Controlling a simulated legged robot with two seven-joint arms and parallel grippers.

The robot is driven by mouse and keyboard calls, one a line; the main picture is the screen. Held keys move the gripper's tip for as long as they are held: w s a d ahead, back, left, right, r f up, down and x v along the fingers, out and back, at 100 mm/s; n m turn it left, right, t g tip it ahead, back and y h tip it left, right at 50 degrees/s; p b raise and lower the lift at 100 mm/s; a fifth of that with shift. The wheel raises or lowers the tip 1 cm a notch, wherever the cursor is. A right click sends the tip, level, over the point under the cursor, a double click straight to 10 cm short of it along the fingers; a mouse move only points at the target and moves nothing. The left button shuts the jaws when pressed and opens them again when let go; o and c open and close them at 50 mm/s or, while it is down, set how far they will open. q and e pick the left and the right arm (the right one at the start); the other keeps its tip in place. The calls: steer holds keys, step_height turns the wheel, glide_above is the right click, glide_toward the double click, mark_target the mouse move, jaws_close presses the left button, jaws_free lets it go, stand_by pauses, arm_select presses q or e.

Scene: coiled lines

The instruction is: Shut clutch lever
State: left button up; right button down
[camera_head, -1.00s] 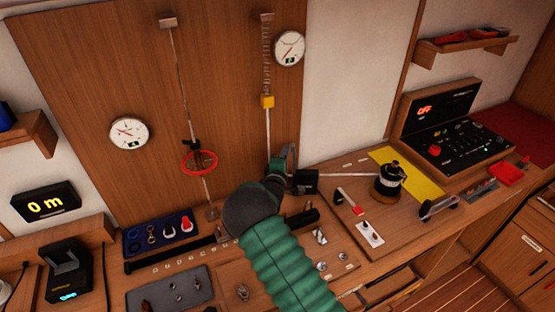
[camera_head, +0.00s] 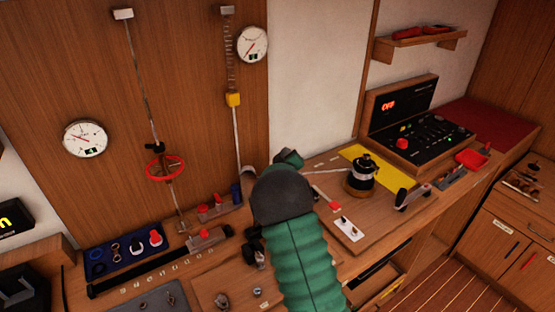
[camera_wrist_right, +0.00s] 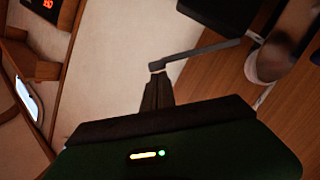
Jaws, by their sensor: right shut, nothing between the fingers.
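In the right wrist view, a grey bar that looks like the clutch lever (camera_wrist_right: 200,51) reaches out from a black block (camera_wrist_right: 222,14), probably the clutch body. My right gripper (camera_wrist_right: 156,76) is shut and empty, with its tips at the lever's free end. I cannot tell whether they touch. In the head view my right wrist and green sleeve cover the fingers, the black block and the lever. My left gripper is not in view.
A pale round fitting (camera_wrist_right: 270,60) stands beside the block. In the head view a black and silver winch (camera_head: 362,176) stands right of my arm, near a white switch plate (camera_head: 347,229). Red-handled levers (camera_head: 211,206) lie left of my arm.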

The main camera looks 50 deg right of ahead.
steer(key=s+d+f+m+t+y+b, duration=0.1)
steer(key=s+d+f+m+b, duration=0.2)
steer(key=d+f+m+b, duration=0.1)
step_height(320, 180, down, 3)
steer(key=shift+f+m+y+b, duration=0.1)
steer(key=shift+m+y+b, duration=0.3)
steer(key=shift+m+b, duration=0.45)
steer(key=shift+s+f, duration=0.15)
